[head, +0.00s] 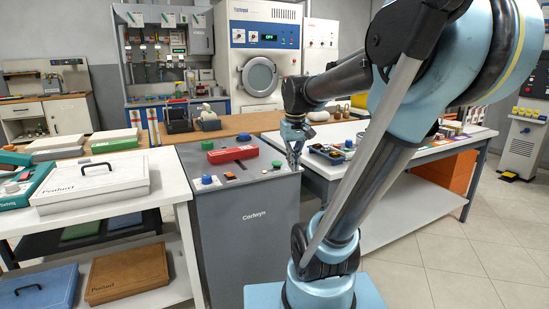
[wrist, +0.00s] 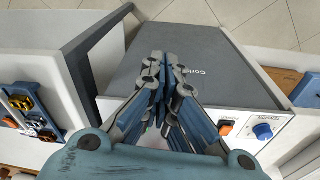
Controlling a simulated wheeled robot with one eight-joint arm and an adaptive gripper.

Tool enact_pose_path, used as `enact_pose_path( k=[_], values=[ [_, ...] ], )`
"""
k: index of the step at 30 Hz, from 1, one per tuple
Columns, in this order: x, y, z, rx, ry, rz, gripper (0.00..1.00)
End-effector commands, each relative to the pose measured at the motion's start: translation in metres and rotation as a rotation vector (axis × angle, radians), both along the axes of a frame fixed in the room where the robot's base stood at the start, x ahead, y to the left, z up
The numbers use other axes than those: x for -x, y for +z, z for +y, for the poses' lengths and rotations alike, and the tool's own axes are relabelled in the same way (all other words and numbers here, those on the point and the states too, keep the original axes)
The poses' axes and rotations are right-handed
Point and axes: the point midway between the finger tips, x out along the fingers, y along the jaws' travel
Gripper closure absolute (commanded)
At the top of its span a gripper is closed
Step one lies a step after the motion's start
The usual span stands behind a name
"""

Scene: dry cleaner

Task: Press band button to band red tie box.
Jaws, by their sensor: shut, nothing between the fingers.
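The grey banding machine (head: 245,225), lettered on its front, stands between two tables. A green button (head: 277,164) is at the top's right side; which control is the band button I cannot read. My gripper (head: 293,166) is shut and empty, pointing down close to the green button; contact cannot be told. In the wrist view the shut fingers (wrist: 164,60) cover part of the machine top; an orange power switch (wrist: 226,127) and blue tension knob (wrist: 263,131) show beside them.
The left white table (head: 170,190) holds a white case (head: 90,187) with a black handle. The right table (head: 375,175) carries a blue tray (head: 330,153) of small items near my arm. Open tiled floor (head: 450,260) lies at right.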

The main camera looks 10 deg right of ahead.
Motion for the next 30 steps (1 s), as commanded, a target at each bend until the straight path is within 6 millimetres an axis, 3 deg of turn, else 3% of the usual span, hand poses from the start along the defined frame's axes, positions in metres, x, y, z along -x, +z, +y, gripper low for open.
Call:
enact_pose_path(
  k=[15, 24, 30],
  values=[
    [-0.115, 0.059, 0.019, 0.022, 0.091, 0.045, 1.0],
    [-0.179, 0.077, 0.033, 0.035, 0.142, 0.07, 1.0],
    [-0.206, 0.082, 0.039, 0.04, 0.162, 0.082, 1.0]
  ],
)
